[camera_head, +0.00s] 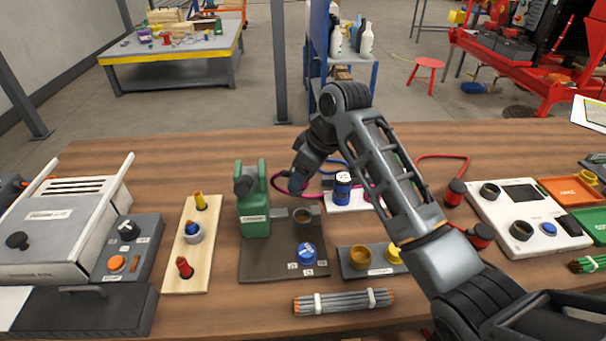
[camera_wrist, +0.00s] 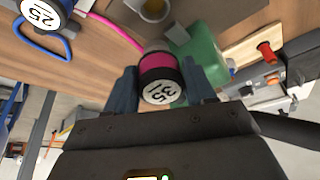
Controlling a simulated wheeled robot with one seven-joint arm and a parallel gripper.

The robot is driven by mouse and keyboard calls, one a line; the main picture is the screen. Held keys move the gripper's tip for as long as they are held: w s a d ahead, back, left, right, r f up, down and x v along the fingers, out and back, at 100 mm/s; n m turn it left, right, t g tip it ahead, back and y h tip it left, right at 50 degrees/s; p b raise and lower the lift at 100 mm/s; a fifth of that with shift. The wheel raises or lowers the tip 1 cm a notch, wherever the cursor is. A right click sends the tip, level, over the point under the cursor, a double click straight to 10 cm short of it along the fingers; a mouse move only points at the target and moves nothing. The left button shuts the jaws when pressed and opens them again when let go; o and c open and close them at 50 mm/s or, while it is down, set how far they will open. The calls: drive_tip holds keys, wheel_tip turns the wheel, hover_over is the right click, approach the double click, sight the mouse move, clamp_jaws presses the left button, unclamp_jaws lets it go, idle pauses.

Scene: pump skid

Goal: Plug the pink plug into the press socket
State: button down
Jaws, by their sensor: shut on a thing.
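My gripper (camera_wrist: 160,88) is shut on the pink plug (camera_wrist: 158,66), a dark cylinder with a pink band and a white numbered end, in the wrist view. Its pink cable runs off to the upper left. In the head view my gripper (camera_head: 298,184) is above the table just right of the green jug, and the plug is mostly hidden there. A round dark socket (camera_head: 303,215) sits on a dark plate (camera_head: 262,268) in front of my gripper, with a blue knob nearby. The plug is apart from it. I cannot read which socket is labelled press.
A blue plug (camera_head: 343,186) with blue cable stands on a white base to the right. A two-cup block (camera_head: 360,258), a rod bundle (camera_head: 343,301) and a wooden peg board (camera_head: 192,255) surround the plate.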

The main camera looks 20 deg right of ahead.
sight(306, 187)
drive_tip(key=shift+f+b, duration=2.85)
drive_tip(key=shift+f, duration=0.25)
drive_tip(key=shift+r, duration=0.2)
drive_tip(key=shift+r+p, duration=0.1)
drive_tip(key=shift+p, duration=0.5)
drive_tip(key=shift+s+d+g+h+p, duration=0.3)
drive_tip(key=shift+s+g+p, duration=0.2)
drive_tip(key=shift+p, duration=0.5)
drive_tip(key=shift+s+d+g+h+p, duration=0.2)
drive_tip(key=shift+s+g+h+p, duration=0.15)
drive_tip(key=shift+g+p, duration=0.45)
drive_tip(key=shift+w+a, duration=0.1)
drive_tip(key=shift+w, duration=0.15)
drive_tip(key=shift+w+a, duration=0.15)
drive_tip(key=shift+w, duration=0.15)
drive_tip(key=shift+w+a, duration=0.1)
drive_tip(key=shift+w, duration=0.1)
drive_tip(key=shift+f+b, duration=0.6)
drive_tip(key=shift+f, duration=0.75)
